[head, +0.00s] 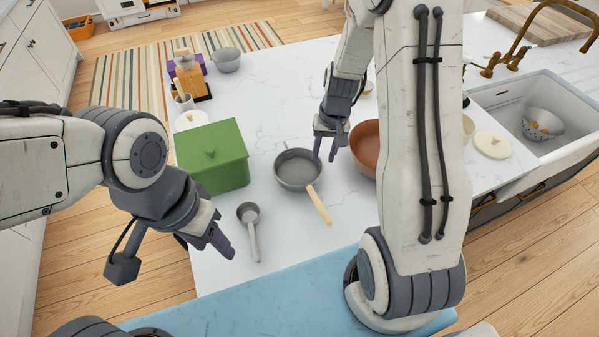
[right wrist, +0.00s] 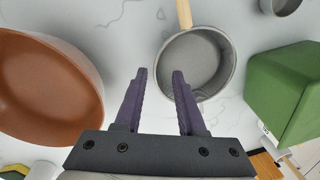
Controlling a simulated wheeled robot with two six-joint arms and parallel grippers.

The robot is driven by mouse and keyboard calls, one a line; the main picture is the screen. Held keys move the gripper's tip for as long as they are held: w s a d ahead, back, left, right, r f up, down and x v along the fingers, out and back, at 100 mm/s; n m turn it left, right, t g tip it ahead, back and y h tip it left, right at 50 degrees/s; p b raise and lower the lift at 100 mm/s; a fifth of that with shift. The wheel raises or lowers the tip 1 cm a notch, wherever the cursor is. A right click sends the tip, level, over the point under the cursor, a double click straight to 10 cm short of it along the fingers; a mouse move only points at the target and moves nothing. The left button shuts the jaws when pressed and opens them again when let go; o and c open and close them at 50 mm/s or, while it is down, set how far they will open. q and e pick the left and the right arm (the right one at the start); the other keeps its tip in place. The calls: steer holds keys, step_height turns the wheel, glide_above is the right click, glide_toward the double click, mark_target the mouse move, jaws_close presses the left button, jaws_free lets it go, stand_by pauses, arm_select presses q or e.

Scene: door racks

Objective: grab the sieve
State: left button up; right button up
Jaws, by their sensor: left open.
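A pale metal bowl with small holes (head: 541,124), which looks like the sieve, lies tilted in the sink at the right; it is not in the right wrist view. My right gripper (head: 325,148) is open and empty above the rim of a grey pan, far left of the sink. The right wrist view shows its two purple fingers (right wrist: 160,75) apart, with the pan beyond them. My left gripper (head: 220,243) is open and empty near the left edge of the counter, beside a small grey long-handled cup.
The grey pan (head: 298,174) has a wooden handle. A brown bowl (head: 367,146), a green lidded box (head: 214,158) and the small grey cup (head: 248,214) stand around it. The sink (head: 499,96) is beyond my right arm. The counter's back middle (head: 283,75) is clear.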

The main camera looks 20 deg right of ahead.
steer(key=f, duration=0.3)
steer(key=shift+a+p, duration=0.2)
steer(key=shift+p, duration=0.2)
step_height(320, 180, down, 3)
steer(key=shift+a+f+p, duration=0.15)
steer(key=shift+f+p, duration=0.05)
steer(key=shift+p, duration=0.25)
steer(key=shift+w+f, duration=0.1)
steer(key=shift+f, duration=0.4)
jaws_close()
stand_by(0.4)
